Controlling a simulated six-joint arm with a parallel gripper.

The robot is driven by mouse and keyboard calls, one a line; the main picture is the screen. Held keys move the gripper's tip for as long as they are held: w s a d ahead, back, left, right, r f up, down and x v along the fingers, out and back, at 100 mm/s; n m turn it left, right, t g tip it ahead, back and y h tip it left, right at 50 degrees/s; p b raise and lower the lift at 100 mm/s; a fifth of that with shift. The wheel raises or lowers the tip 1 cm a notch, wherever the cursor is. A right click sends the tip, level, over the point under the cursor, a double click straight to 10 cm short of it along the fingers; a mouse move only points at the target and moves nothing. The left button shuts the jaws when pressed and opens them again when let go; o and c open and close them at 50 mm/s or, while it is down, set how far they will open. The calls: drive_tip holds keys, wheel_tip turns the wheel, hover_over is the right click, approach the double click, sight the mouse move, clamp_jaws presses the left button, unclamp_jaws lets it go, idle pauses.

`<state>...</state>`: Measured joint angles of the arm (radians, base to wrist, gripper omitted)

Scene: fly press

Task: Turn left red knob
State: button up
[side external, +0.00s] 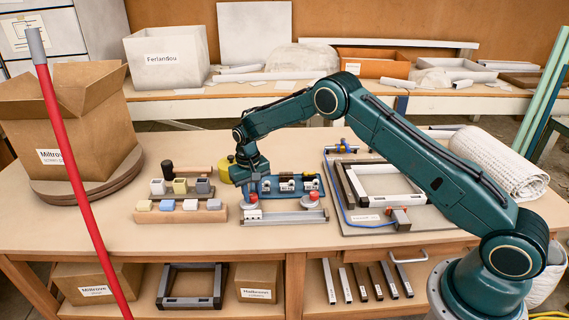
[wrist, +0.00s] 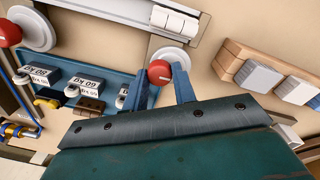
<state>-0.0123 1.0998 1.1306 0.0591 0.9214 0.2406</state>
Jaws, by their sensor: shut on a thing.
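The left red knob (side external: 252,198) sits on a round pale base at the left end of a grey metal rail (side external: 285,218). In the wrist view the knob (wrist: 160,73) shows between the two blue fingers of my gripper (wrist: 162,82), with its white disc behind it. My gripper (side external: 247,187) points down over this knob and is shut on it. The right red knob (side external: 314,196) stands at the other end of the rail, apart from my gripper. It also shows at the upper left of the wrist view (wrist: 8,33).
A blue tray (side external: 267,186) with labelled weights lies just behind the knobs. Wooden blocks (side external: 180,216) with coloured pieces stand to the left. A yellow round object (side external: 225,168) is close behind my gripper. A board with a frame (side external: 382,180) lies to the right.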

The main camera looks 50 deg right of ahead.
sight(251, 195)
drive_tip(key=shift+m, duration=0.3)
drive_tip(key=o, duration=1)
drive_tip(key=shift+r, duration=0.1)
wheel_tip(251, 195, up, 14)
drive_tip(key=shift+a, duration=0.25)
drive_tip(key=shift+w, duration=0.1)
idle(0.3)
